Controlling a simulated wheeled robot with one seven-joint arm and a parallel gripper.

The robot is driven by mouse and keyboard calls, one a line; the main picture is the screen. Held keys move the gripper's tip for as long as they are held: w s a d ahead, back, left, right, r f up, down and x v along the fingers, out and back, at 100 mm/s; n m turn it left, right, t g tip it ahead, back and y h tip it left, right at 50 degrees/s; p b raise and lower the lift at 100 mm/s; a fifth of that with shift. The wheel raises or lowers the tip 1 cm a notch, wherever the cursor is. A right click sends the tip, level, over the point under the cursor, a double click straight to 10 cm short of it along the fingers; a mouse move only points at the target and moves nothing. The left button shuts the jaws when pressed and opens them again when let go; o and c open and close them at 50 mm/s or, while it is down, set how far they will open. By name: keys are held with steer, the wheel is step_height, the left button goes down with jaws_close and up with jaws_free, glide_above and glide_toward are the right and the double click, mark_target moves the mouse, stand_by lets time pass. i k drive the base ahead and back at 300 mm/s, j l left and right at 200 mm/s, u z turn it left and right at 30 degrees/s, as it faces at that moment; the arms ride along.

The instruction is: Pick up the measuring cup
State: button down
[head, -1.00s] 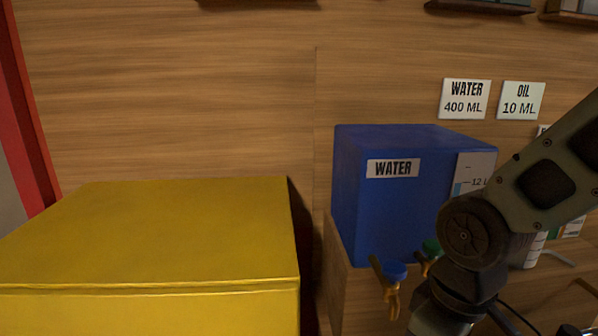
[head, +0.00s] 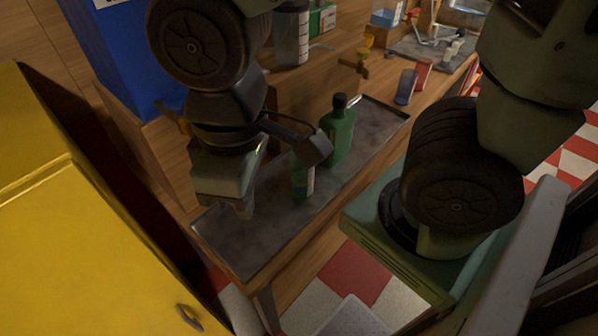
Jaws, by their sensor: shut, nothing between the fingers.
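I cannot pick out a measuring cup with certainty. A clear cylinder with dark markings (head: 291,38) stands on the raised wooden shelf, partly behind my arm. A dark blue cup-like vessel (head: 405,88) and a red cup (head: 423,74) stand farther back on the counter, too small to tell more.
A green bottle (head: 338,135) with a dark cap and a smaller green bottle (head: 303,180) stand on the tray, right of my gripper. A blue water tank (head: 125,55) is at upper left. A yellow cabinet (head: 60,220) fills the left. The tray's near end is clear.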

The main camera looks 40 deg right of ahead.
mark_target(301, 178)
steer(key=i+j, duration=0.1)
steer(key=j, duration=1.3)
steer(key=j+z, duration=0.1)
steer(key=z, duration=0.3)
steer(key=j+z, duration=0.15)
steer(key=z, duration=0.3)
steer(key=j+z, duration=0.15)
steer(key=z, duration=0.25)
steer(key=j+z, duration=0.1)
steer(key=z, duration=0.3)
